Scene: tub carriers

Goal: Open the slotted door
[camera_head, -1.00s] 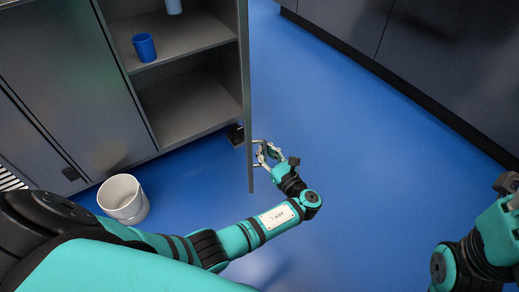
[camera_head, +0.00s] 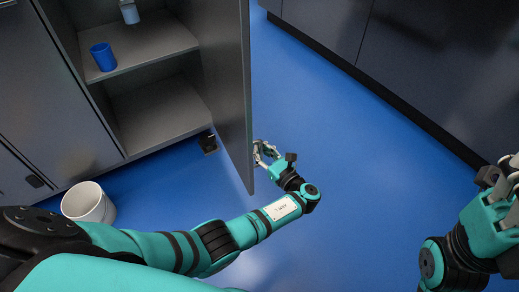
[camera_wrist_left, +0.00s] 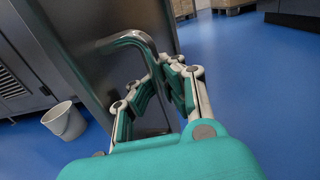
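The dark cabinet door (camera_head: 222,75) stands swung out, its inner face toward the head camera. No slots show on the part of it in view. In the left wrist view, its face (camera_wrist_left: 90,45) carries a bent metal bar handle (camera_wrist_left: 150,52). My left gripper (camera_head: 264,152) is at the door's free edge on the outer side. In the left wrist view its fingers (camera_wrist_left: 160,95) lie on both sides of the handle and appear closed around it. My right gripper (camera_head: 503,178) is at the right edge, partly cut off, away from the door.
The open cabinet holds a blue cup (camera_head: 103,57) and a pale blue bottle (camera_head: 129,12) on its shelf (camera_head: 150,50). A white bucket (camera_head: 88,204) stands on the floor by the cabinet. Slots (camera_wrist_left: 10,85) show on a front at left. Blue floor (camera_head: 340,130) is clear to the right.

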